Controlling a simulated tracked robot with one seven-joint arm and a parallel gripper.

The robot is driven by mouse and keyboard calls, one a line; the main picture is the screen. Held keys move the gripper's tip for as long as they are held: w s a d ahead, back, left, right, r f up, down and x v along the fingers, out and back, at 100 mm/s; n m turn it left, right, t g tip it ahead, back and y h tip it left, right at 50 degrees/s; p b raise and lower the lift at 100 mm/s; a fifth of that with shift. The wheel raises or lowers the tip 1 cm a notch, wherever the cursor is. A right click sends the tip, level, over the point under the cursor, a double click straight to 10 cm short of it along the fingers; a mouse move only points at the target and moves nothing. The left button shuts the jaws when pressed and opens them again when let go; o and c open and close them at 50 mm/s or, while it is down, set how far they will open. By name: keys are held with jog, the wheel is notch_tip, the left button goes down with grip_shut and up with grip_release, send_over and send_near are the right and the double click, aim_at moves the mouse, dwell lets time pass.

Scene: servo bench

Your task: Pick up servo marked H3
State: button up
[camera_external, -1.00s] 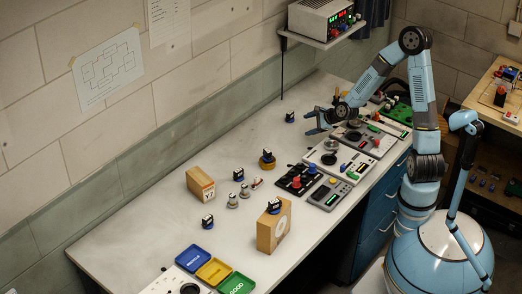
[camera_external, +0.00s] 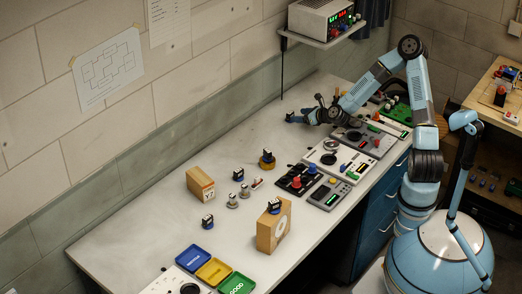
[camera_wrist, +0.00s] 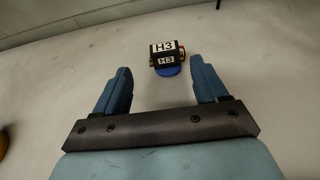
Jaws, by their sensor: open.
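The servo marked H3 (camera_wrist: 166,55) is a small black block with white H3 labels and a blue round base. In the external view my gripper (camera_external: 298,115) is low at the back of the bench, near the wall side. There it hides most or all of the H3 servo.
The bench (camera_external: 130,235) is clear around the servo. Boards with switches (camera_external: 335,155) lie to the right below my arm. Blue, yellow and green trays (camera_external: 213,271) lie at the front.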

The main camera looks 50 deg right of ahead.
aim_at(288, 113)
jog(key=x, duration=0.3)
jog(key=shift+w+f, duration=0.15)
jog(key=shift+w, duration=0.15)
jog(key=shift+d+r+x, duration=0.1)
jog(key=shift+d+x, duration=0.05)
jog(key=shift+x, duration=1.2)
jog(key=shift+d+r+x, duration=0.1)
jog(key=shift+d+x, duration=0.05)
jog(key=shift+x, duration=1.15)
jog(key=shift+w, duration=0.1)
jog(key=shift+c, duration=0.4)
jog(key=c, duration=1)
